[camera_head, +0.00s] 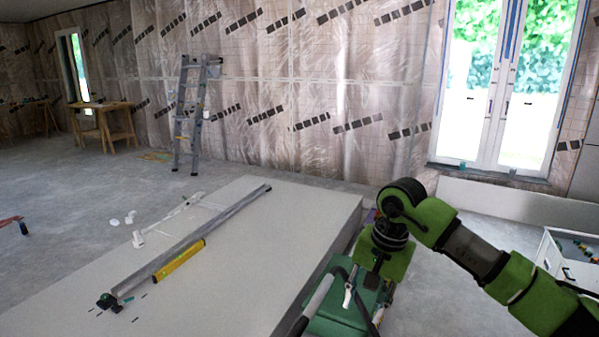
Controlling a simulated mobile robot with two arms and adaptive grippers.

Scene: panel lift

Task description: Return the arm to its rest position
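My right arm comes in from the right edge, green with dark joints, and bends down at a black wrist joint. My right gripper (352,287) hangs below that wrist, in front of the right end of the large white panel stack. Its fingers blend with dark and grey parts around them, so I cannot tell whether they are open or shut. I see nothing clearly held in it. My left arm and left gripper are not in view.
The white panel stack (240,240) bears a long metal profile (190,245), a yellow level (179,262) and small loose parts. A green case-like object (345,318) is close under the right gripper. A stepladder (190,115) and a wooden trestle table (103,122) stand behind. A white bin (570,262) is right.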

